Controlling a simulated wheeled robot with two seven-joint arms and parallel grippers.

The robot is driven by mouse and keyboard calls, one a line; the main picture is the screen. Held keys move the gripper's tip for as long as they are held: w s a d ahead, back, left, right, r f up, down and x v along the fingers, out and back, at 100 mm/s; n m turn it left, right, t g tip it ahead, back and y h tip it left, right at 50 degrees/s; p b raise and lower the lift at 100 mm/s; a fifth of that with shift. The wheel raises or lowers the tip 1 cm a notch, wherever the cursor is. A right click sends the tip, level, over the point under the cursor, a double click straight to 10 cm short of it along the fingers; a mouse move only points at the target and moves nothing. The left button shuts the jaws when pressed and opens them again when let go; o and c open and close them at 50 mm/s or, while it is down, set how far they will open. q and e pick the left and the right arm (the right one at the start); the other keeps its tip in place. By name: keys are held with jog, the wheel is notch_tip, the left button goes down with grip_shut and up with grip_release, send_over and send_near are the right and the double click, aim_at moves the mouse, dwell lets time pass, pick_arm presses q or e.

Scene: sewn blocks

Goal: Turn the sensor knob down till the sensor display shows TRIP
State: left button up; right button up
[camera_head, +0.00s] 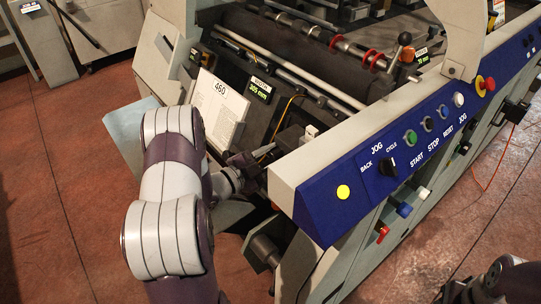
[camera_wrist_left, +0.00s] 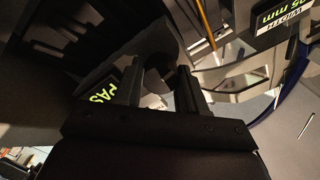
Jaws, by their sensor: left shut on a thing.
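My left gripper (camera_head: 247,163) reaches in beside the press frame, just left of the blue panel. In the left wrist view its two dark fingers (camera_wrist_left: 157,88) are shut on a dark rounded part, which appears to be the sensor knob (camera_wrist_left: 158,70). In the head view I cannot make out the knob or the display's text behind the gripper. At the lower right of the head view only part of my right arm shows, with no fingertips visible.
A blue control panel (camera_head: 432,125) with buttons and a black selector runs along the right. A width display (camera_head: 260,88) reads 305 mm; a white card (camera_head: 215,108) marked 460 stands beside it. The press rollers lie behind. Red floor is open at left.

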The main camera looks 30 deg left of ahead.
pick_arm(q)
jog(key=shift+n+p, duration=0.75)
jog(key=shift+n, duration=1.25)
jog(key=o, duration=1)
jog(key=shift+o, duration=0.2)
jog(key=shift+s, duration=0.1)
jog(key=v, duration=1.2)
jog(key=shift+s, duration=0.25)
jog(key=shift+a, duration=0.1)
